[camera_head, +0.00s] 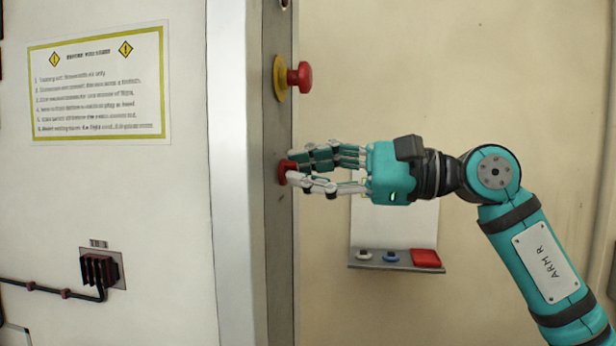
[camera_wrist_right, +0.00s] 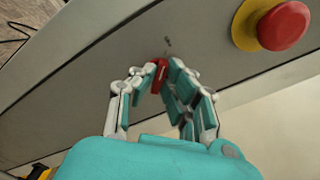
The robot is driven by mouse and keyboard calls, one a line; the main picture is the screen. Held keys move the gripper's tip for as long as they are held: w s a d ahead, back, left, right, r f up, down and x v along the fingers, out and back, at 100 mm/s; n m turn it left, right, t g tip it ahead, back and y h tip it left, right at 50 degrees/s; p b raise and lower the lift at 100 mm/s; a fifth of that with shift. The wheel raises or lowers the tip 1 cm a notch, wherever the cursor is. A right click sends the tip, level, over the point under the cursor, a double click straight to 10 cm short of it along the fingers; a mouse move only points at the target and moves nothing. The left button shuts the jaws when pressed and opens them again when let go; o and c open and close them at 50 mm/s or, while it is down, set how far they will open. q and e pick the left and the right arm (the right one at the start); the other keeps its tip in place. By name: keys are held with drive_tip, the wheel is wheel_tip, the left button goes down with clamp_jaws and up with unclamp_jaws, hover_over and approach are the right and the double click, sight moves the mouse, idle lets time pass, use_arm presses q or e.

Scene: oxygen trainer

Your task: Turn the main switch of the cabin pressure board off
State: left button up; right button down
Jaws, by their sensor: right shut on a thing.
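The main switch, a small red knob (camera_head: 283,172), sits on the narrow grey metal side face of the cabinet. My right gripper (camera_head: 297,170) reaches it from the right and is shut on it. In the right wrist view the red switch (camera_wrist_right: 159,77) shows between the fingertips of the right gripper (camera_wrist_right: 158,80). Part of the switch is hidden by the fingers. My left gripper is not in view.
A red mushroom button on a yellow base (camera_head: 300,77) sticks out just above my right gripper. A small shelf (camera_head: 395,262) with buttons is on the wall behind. A notice (camera_head: 98,85) and a dark connector with cable (camera_head: 98,270) are on the white panel.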

drive_tip(key=shift+f, duration=0.1)
idle(0.4)
drive_tip(key=c, duration=1.4)
unclamp_jaws()
drive_tip(key=d, duration=0.4)
drive_tip(key=s+d, duration=0.1)
drive_tip(key=d, duration=0.3)
drive_tip(key=s+d, duration=0.1)
drive_tip(key=d, duration=0.3)
drive_tip(key=shift+s, duration=0.15)
drive_tip(key=shift+a, duration=0.1)
